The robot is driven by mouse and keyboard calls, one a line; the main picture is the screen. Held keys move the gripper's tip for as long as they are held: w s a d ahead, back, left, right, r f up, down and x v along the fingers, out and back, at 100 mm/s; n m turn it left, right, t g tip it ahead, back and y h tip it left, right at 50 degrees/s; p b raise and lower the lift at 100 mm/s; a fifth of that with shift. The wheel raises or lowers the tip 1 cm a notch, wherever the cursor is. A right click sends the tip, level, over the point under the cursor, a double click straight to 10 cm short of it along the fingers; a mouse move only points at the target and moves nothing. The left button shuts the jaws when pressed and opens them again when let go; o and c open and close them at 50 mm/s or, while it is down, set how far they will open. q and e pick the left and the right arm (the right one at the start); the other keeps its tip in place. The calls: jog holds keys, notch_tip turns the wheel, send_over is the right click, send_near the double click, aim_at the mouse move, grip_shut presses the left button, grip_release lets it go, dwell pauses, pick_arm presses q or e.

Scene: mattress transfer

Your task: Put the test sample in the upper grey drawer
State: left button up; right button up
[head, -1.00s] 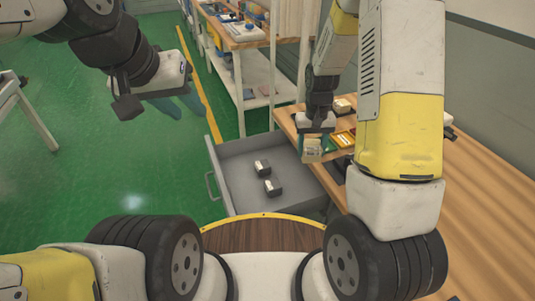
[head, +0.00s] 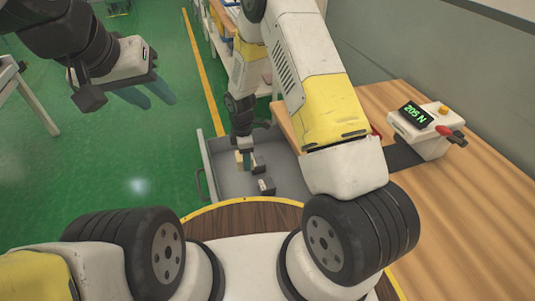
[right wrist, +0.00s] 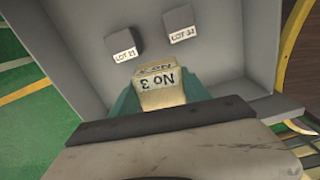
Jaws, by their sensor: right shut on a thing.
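The test sample, a small beige block (head: 239,158) marked "No 3", is in my right gripper (head: 245,158). In the right wrist view the block (right wrist: 163,90) sits between the teal fingertips. My right gripper is shut on it, pointing down over the open grey drawer (head: 205,160); whether the block touches the drawer floor I cannot tell. The drawer also shows in the right wrist view (right wrist: 222,60). My left gripper (head: 147,93) is open and empty over the green floor, away from the drawer.
Two dark labelled blocks lie in the drawer, one marked "LOT 21" (right wrist: 124,42) and another (right wrist: 180,24) beyond the sample. A force gauge (head: 425,130) reading 205 N stands on the wooden bench (head: 470,210). The drawer's near left floor looks clear.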

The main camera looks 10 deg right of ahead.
jog(key=shift+a+f+n, duration=0.35)
jog(key=shift+a+n, duration=0.05)
notch_tip(320, 180, down, 10)
jog(key=shift+s+a+f, duration=0.1)
jog(key=o, duration=1.5)
jog(key=shift+f, duration=0.15)
